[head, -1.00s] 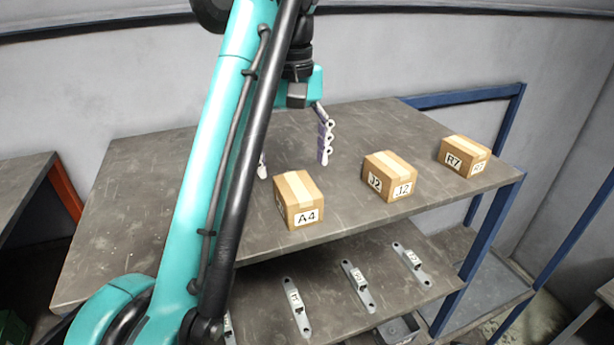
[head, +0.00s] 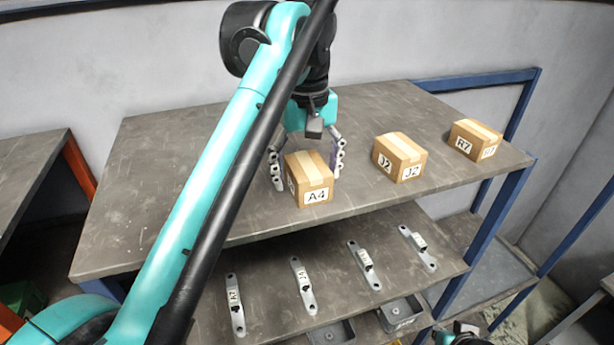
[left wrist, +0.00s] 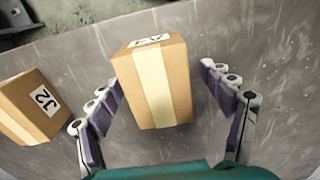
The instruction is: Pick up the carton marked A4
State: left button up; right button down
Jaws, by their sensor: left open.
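The carton marked A4 (head: 309,181) is a small brown box with a pale tape strip, standing on the upper shelf. It also shows in the left wrist view (left wrist: 178,88), between the two fingers. My left gripper (head: 306,168) is open, with one finger on each side of the carton. In the left wrist view my left gripper (left wrist: 165,105) shows a gap between the carton and the right finger; the left finger is close to the carton's side, and I cannot tell whether it touches. A small part of what looks like my right arm shows at the bottom right of the head view.
A carton marked J2 (head: 399,157) stands to the right of A4, and one marked R7 (head: 475,139) farther right. Several labelled metal brackets (head: 303,286) lie on the lower shelf, with grey bins (head: 400,313) below. The upper shelf's left side is clear.

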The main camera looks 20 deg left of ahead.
pick_arm(q)
jog(key=shift+w, duration=0.25)
jog(key=c, duration=1.4)
jog(key=shift+s, duration=0.1)
